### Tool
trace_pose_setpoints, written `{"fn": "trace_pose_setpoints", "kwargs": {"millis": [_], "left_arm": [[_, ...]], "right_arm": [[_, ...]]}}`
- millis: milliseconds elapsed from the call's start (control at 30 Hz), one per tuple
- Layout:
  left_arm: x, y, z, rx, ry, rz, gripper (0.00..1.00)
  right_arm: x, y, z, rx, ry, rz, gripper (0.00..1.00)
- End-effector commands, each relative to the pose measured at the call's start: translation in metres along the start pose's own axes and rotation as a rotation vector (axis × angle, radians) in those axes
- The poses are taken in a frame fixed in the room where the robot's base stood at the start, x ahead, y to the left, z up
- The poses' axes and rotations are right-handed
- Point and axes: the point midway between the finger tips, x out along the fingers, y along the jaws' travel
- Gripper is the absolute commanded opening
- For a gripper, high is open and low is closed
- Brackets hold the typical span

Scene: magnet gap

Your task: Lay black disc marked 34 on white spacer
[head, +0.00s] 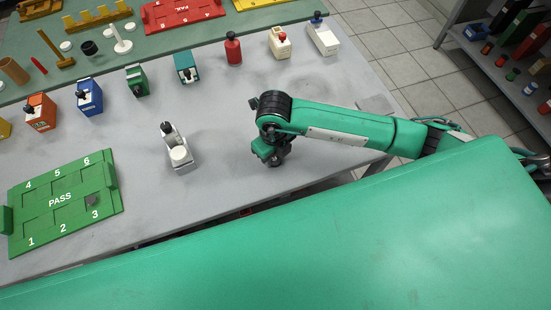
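A small black round piece (88,47) stands on the green mat at the back left; no number can be read on it, so I cannot tell if it is disc 34. My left gripper is out of view.
A green PASS tray (60,222) with a dark grey piece in it lies front left. A row of coloured devices, including a blue one (89,97) and a red bottle (233,48), crosses the table. A red tray (180,12) lies behind.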

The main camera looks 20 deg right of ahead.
Motion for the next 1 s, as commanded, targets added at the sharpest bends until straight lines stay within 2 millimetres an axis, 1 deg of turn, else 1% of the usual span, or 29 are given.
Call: {"fn": "trace_pose_setpoints", "kwargs": {"millis": [267,800,900,1000], "left_arm": [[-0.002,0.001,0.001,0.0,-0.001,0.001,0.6],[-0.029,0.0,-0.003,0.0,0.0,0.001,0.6],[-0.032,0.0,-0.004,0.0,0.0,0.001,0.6],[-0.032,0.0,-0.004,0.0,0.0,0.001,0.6]], "right_arm": [[-0.003,0.0,0.0,0.0,-0.001,0.0,0.14],[-0.045,0.0,0.0,0.0,-0.001,0.0,0.14],[-0.05,0.0,0.0,0.001,-0.001,0.0,0.14],[-0.051,0.0,0.0,0.001,-0.001,0.0,0.14]]}}
